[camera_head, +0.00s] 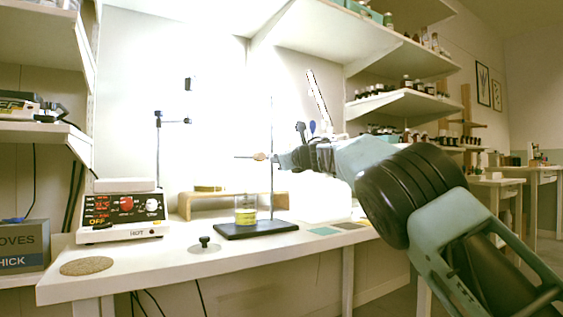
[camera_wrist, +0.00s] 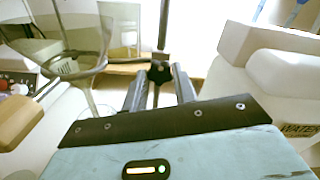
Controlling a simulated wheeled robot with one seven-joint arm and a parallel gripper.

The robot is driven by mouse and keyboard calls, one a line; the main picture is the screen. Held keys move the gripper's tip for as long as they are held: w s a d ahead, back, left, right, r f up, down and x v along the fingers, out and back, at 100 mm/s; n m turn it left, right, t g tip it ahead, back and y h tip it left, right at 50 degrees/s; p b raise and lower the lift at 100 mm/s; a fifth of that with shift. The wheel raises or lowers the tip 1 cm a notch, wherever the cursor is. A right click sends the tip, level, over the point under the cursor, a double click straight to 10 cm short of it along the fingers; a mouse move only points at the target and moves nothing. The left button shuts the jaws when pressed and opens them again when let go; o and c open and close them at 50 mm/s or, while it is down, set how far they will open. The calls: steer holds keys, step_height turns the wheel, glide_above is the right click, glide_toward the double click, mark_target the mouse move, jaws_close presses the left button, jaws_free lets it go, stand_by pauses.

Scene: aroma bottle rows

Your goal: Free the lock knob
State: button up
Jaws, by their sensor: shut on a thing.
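The black lock knob (camera_wrist: 158,72) sits between the two dark fingertips of my gripper (camera_wrist: 159,80) in the wrist view, just below the upright metal rod (camera_wrist: 163,25). My gripper is shut on the knob. In the head view my gripper (camera_head: 279,160) reaches in from the right to the rod (camera_head: 272,125) of the stand, whose dark base (camera_head: 283,228) rests on the bench. There my gripper hides the knob. A thin arm with a tan end (camera_head: 258,156) points left from the rod.
A hot plate (camera_head: 125,212) stands at the left on the white bench (camera_head: 150,262). A cork mat (camera_head: 87,266) and a disc with a black knob (camera_head: 205,243) lie in front. A low wooden riser (camera_head: 185,203) is behind the beaker. Shelves with bottles hang above right.

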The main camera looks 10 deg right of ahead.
stand_by(0.4)
steer(key=o, duration=1)
steer(key=shift+c, duration=0.2)
steer(key=shift+s, duration=0.1)
steer(key=b+v, duration=0.3)
steer(key=v, duration=1.4)
steer(key=shift+b, duration=0.35)
steer(key=shift+s, duration=0.1)
